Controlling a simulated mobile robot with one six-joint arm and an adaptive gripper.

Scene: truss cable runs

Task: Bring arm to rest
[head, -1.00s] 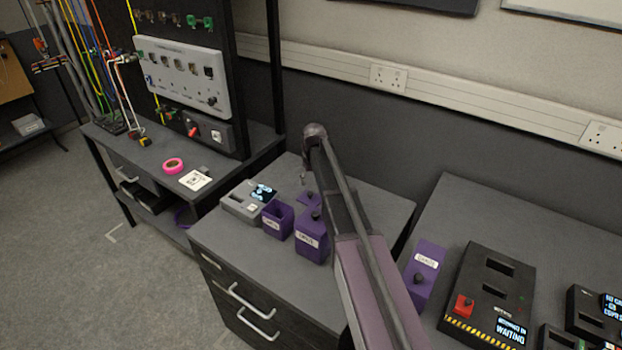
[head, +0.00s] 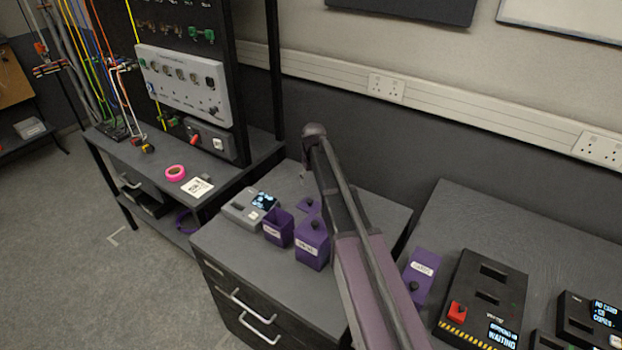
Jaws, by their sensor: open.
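My arm (head: 365,265) rises from the bottom edge, right of centre, in the head view. Its purple link leads to a dark link that ends in a rounded joint (head: 314,131) above the back of the middle cabinet (head: 240,240). I cannot make out my gripper or its fingers. No object is seen held by the visible part of the arm. The arm hides part of the cabinet's right side.
On the middle cabinet are a grey device (head: 249,208), an open purple box (head: 279,227) and a purple block with a knob (head: 312,245). The right table holds a purple labelled box (head: 420,272) and a black device (head: 481,295). A cable rack (head: 185,85) stands left. Floor (head: 75,240) is clear.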

